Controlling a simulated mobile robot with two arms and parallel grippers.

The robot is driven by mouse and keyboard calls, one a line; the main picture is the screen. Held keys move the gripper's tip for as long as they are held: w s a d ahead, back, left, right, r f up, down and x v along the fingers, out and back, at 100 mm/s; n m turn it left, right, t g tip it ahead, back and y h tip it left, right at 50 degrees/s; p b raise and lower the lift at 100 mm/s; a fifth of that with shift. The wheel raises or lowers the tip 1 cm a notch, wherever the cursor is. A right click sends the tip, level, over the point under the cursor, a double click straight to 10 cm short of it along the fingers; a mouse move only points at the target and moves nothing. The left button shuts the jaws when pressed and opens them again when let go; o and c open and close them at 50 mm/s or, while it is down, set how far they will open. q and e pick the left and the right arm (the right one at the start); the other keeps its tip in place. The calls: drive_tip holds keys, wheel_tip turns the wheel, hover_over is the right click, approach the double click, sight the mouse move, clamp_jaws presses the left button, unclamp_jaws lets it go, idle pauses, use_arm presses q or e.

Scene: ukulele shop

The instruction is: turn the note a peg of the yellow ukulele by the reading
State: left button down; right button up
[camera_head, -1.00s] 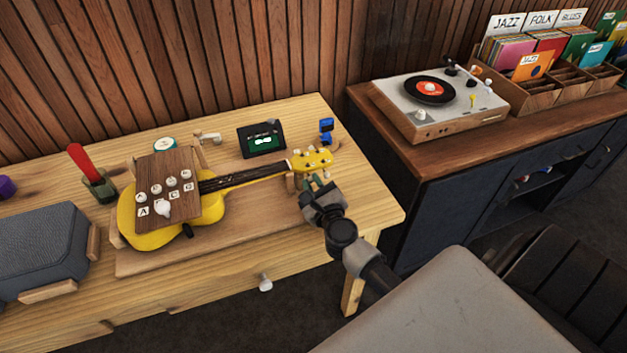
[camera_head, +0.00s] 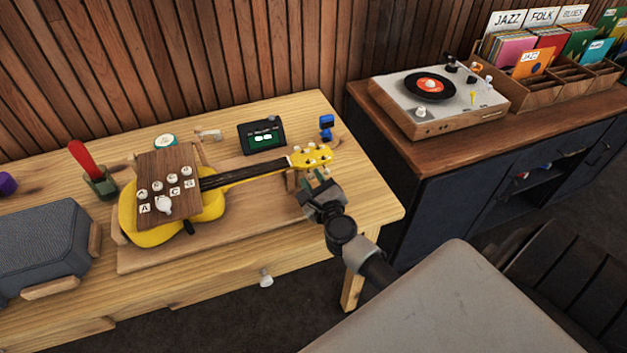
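The yellow ukulele (camera_head: 212,207) lies on a wooden board on the workbench, its neck pointing right. Its headstock (camera_head: 311,159) carries several pale pegs. A brown panel (camera_head: 170,173) with several white knobs and letter labels, A and C among them, covers much of the body. A dark tuner screen (camera_head: 262,137) with a green display stands behind the neck; its reading is too small to make out. My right gripper (camera_head: 313,181) is just in front of and below the headstock, near the pegs. Its fingertips are small and partly hidden, so its opening and any contact are unclear. My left gripper is out of view.
A blue clip-like item (camera_head: 326,127) stands behind the headstock. A red-handled tool in a green holder (camera_head: 97,179) and a dark grey case (camera_head: 42,245) are at left. A record player (camera_head: 437,98) sits on the cabinet at right. The bench's front right corner is clear.

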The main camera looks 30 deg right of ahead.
drive_tip(key=b+v, duration=0.1)
drive_tip(key=v, duration=0.9)
drive_tip(key=shift+f+b, duration=0.1)
drive_tip(key=shift+b, duration=0.2)
drive_tip(key=shift+s+a, duration=0.15)
drive_tip(key=shift+s, duration=0.25)
